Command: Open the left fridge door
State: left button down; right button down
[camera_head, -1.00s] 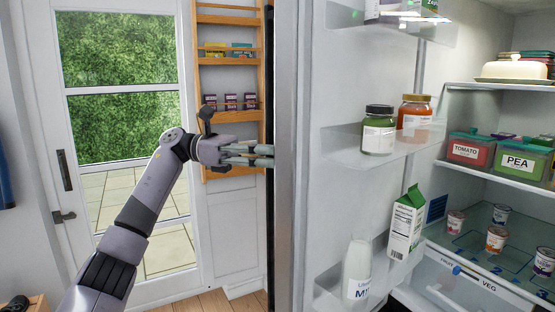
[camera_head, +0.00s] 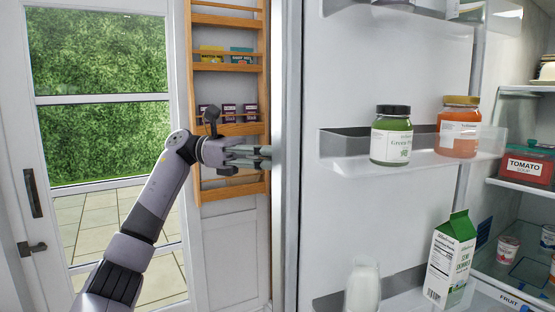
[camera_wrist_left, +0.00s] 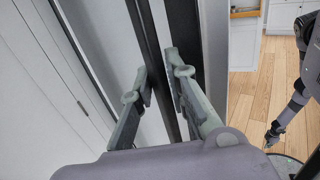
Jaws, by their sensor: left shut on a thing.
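The left fridge door (camera_head: 400,215) stands swung open in the head view, its inner face with clear shelves turned toward me. My left gripper (camera_head: 262,155) reaches in from the left to the door's outer side, and its fingertips are partly hidden by the door edge. In the left wrist view the fingers of the left gripper (camera_wrist_left: 156,75) are on either side of a vertical bar, which looks like the door handle (camera_wrist_left: 150,45), and are shut on it. My right gripper (camera_wrist_left: 272,136) shows small at the right of that view; its jaws are too small to read.
A green jar (camera_head: 391,140), an orange jar (camera_head: 458,130), a milk carton (camera_head: 449,260) and a white bottle (camera_head: 363,288) stand on the door shelves. Behind my arm are a glazed door (camera_head: 100,100) and a wooden rack (camera_head: 228,20). Wooden floor (camera_wrist_left: 255,100) is clear.

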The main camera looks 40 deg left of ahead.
pick_arm(q)
jog(key=shift+w+a, duration=0.2)
jog(key=shift+a, duration=0.05)
dwell(0.3)
jog(key=c, duration=1.6)
grip_release()
jog(key=shift+d, duration=0.1)
jog(key=v, duration=1.2)
